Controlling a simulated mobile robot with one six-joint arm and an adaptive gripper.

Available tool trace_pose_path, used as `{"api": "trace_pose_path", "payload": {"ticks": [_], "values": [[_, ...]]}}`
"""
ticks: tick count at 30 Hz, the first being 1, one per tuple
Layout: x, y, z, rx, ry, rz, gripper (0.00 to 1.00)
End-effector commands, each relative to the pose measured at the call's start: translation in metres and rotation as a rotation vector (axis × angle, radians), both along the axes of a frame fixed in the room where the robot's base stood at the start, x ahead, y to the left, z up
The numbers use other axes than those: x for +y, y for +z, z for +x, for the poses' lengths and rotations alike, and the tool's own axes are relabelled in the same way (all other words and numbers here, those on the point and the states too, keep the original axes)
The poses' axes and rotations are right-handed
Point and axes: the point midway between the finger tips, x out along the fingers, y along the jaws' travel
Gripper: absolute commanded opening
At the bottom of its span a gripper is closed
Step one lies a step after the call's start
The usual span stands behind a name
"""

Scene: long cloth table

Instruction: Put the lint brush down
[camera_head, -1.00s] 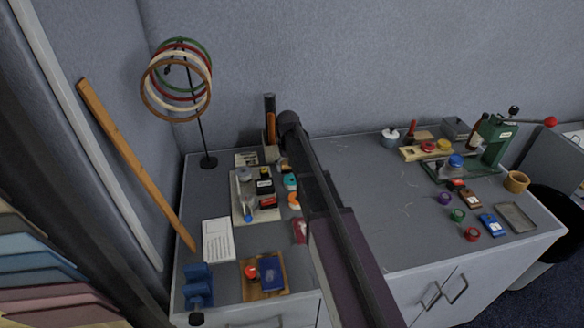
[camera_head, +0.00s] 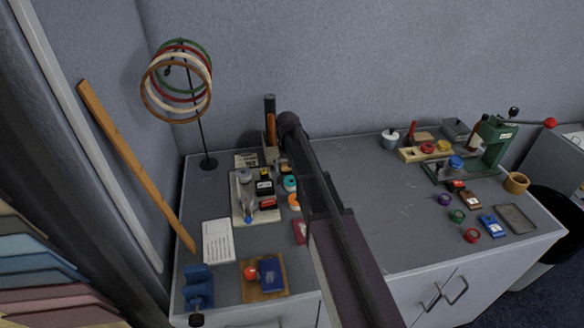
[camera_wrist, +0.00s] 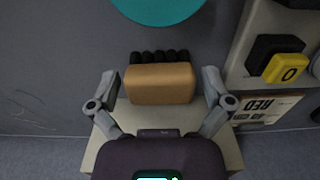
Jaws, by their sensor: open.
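What looks like the lint brush is a tan block (camera_wrist: 160,84) with a row of black tufts along its far edge, in the middle of the wrist view. My gripper (camera_wrist: 158,80) is open, with one finger on each side of it and a gap to both sides. A cream box-shaped holder (camera_wrist: 105,150) shows below and behind the block. In the head view, a tall dark and orange-brown upright piece (camera_head: 270,120) stands at the back of the table, left of my arm. My fingertips are hidden there by the arm.
A teal disc (camera_wrist: 158,6) and a tray with a yellow-and-black block (camera_wrist: 285,68) lie close by. A ring stand (camera_head: 204,140) rises at the back left. A green press (camera_head: 492,140) and small parts stand at the right. The table (camera_head: 370,195) is clear mid-right.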

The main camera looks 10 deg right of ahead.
Motion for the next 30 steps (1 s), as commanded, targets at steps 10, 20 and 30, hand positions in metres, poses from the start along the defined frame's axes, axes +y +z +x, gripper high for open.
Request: {"api": "trace_pose_path", "payload": {"ticks": [10, 20, 30], "values": [[0.000, 0.025, 0.000, 0.000, 0.000, 0.000, 1.00], [-0.001, 0.052, 0.000, 0.000, 0.000, 0.000, 1.00], [-0.001, 0.080, 0.000, 0.000, -0.001, 0.000, 1.00]]}}
